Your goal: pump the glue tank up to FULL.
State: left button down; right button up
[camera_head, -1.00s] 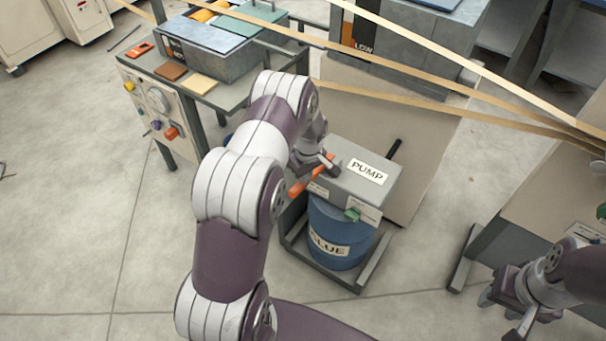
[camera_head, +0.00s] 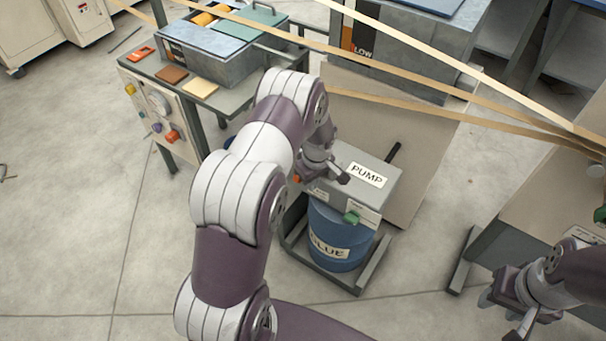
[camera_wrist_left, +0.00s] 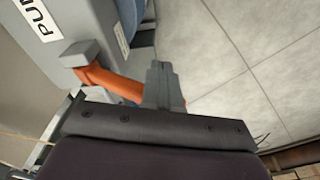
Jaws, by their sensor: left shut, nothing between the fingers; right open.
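The grey pump box (camera_head: 383,186), labelled PUMP, sits on top of the blue GLUE drum (camera_head: 325,222). Only a bit of its orange lever (camera_head: 297,179) shows past my left gripper (camera_head: 338,175), which is shut and empty beside the box's left end. In the left wrist view, the orange lever (camera_wrist_left: 112,84) runs from a grey bracket on the box and passes behind my shut fingers (camera_wrist_left: 165,82); contact cannot be told. A grey tank (camera_head: 405,55) at the back carries a LOW marking (camera_head: 362,48). My right gripper (camera_head: 503,315) is open and empty at lower right.
Tan strips (camera_head: 420,75) stretch across the upper part of the scene. A workbench (camera_head: 226,102) with a metal bath and a control panel (camera_head: 165,115) stands at upper left. A grey frame (camera_head: 352,283) surrounds the drum's base.

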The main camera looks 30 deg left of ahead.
pick_arm(q)
notch_tip(320, 180, up, 12)
jog(key=d, duration=0.1)
jog(key=shift+s+f, duration=0.2)
jog(key=shift+s, duration=0.1)
pick_arm(e)
jog(key=shift+f, duration=0.1)
jog(key=shift+f, duration=0.1)
